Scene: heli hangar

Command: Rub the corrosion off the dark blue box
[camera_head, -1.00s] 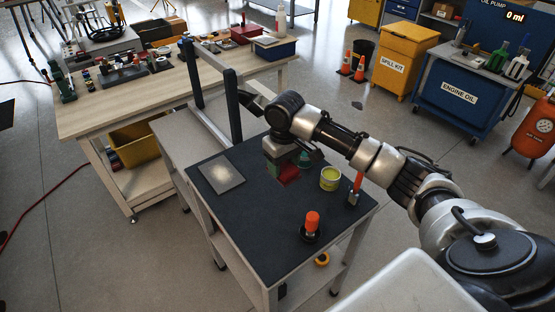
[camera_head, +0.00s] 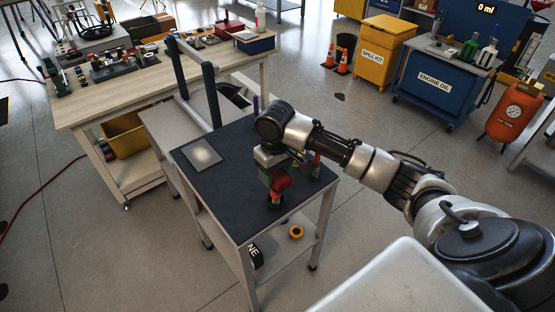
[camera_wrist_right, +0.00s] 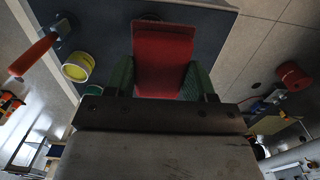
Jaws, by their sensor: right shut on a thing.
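My right gripper (camera_head: 271,176) is over the dark-topped cart, near its front right part. It is shut on a red block or pad (camera_head: 282,183). In the wrist view the red pad (camera_wrist_right: 163,60) sits between the green fingers of the right gripper (camera_wrist_right: 163,78). A dark blue box (camera_head: 257,45) with a pale top stands at the right end of the wooden workbench, well behind the gripper. No corrosion can be made out on it at this size. My left gripper is not in view.
The cart top (camera_head: 225,190) carries a grey plate (camera_head: 201,155) with a pale patch. In the wrist view a yellow can (camera_wrist_right: 77,67) and an orange-handled tool (camera_wrist_right: 35,55) stand left of the pad. A blue engine oil cabinet (camera_head: 435,85) stands back right.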

